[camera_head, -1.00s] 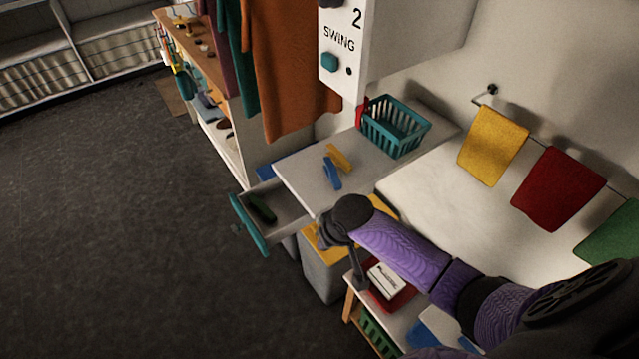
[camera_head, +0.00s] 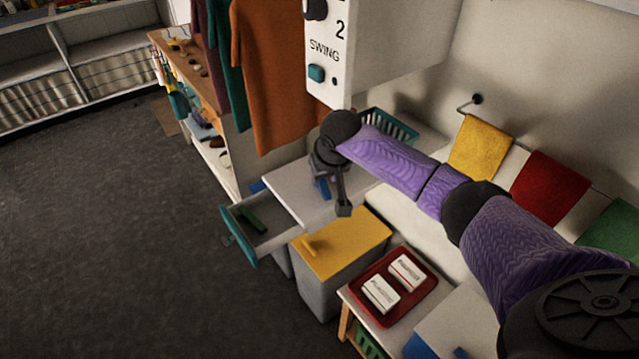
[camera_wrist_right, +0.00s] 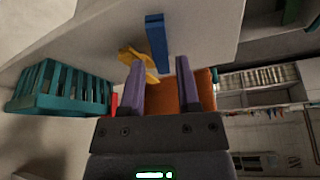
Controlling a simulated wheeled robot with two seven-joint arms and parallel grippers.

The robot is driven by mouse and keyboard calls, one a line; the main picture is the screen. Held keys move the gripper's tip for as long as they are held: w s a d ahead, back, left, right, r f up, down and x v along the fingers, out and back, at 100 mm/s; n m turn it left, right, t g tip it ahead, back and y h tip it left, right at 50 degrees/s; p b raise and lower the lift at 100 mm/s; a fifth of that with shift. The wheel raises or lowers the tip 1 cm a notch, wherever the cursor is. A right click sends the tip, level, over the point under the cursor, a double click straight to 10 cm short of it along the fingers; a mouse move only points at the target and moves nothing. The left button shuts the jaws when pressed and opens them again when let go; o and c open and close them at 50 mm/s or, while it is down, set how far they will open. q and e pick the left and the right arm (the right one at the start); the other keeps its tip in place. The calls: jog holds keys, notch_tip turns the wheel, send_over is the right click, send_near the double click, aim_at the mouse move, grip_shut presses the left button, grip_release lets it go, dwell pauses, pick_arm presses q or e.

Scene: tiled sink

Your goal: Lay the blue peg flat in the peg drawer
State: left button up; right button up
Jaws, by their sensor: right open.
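The blue peg (camera_head: 325,188) lies on the white counter top, partly hidden by my right gripper in the head view. In the right wrist view the blue peg (camera_wrist_right: 157,42) lies just beyond the fingertips, beside a yellow peg (camera_wrist_right: 132,58). My right gripper (camera_head: 338,190) is over the counter. Its two fingers are apart with nothing held between them, and the wrist view shows the gap (camera_wrist_right: 161,75). The peg drawer (camera_head: 238,240), with a teal front, is pulled out at the counter's left end. A green peg (camera_head: 252,220) lies inside. My left gripper is out of view.
A teal basket (camera_head: 392,126) stands at the back of the counter, partly behind my arm. A white cabinet (camera_head: 385,50) overhangs the counter. A yellow-lidded bin (camera_head: 345,240) and a red tray (camera_head: 415,300) with white boxes are at the front. Floor left of the drawer is clear.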

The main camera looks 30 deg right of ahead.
aim_at(322, 185)
jog(key=shift+b+x, duration=0.3)
jog(key=shift+x, duration=0.95)
jog(key=shift+r, duration=0.1)
grip_shut()
